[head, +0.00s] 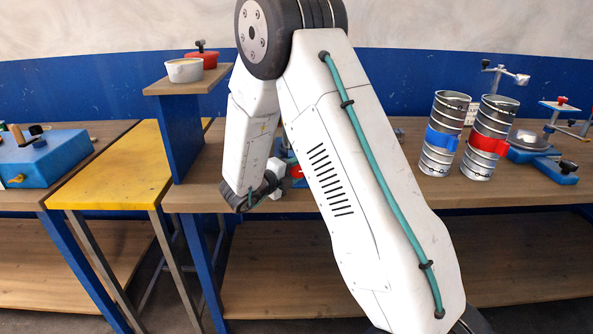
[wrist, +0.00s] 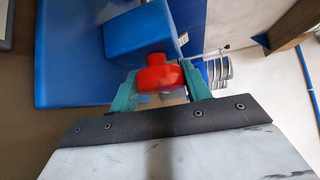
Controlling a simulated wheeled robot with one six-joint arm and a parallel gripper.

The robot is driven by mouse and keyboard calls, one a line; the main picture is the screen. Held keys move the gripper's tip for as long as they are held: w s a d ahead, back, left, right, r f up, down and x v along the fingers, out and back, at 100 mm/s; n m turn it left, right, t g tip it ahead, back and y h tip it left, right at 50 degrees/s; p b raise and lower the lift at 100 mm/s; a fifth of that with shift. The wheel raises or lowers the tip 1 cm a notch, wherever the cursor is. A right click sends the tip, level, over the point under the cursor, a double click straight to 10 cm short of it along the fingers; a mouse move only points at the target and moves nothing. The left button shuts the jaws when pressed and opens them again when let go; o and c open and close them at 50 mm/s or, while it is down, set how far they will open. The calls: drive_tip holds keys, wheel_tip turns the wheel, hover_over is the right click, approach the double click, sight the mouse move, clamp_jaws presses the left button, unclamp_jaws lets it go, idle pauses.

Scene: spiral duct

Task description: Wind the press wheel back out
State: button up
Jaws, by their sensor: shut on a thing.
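The red press wheel (wrist: 164,73) sits between the two green fingers of my gripper (wrist: 160,78) in the wrist view. The gripper is shut on it. Just beyond the wheel is a blue block (wrist: 140,36), part of a blue body with a wide blue base (wrist: 72,60). In the head view only a small red part of the wheel (head: 297,171) shows beside my arm. My arm hides most of the press and the gripper there.
Two ribbed metal duct pieces, one with a blue band (head: 439,138) and one with a red band (head: 489,143), stand on the bench to the right. A raised wooden shelf (head: 190,79) holds a white bowl (head: 184,70) and a red one. A yellow table (head: 115,178) stands at left.

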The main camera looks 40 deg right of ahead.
idle(0.4)
drive_tip(key=o, duration=1)
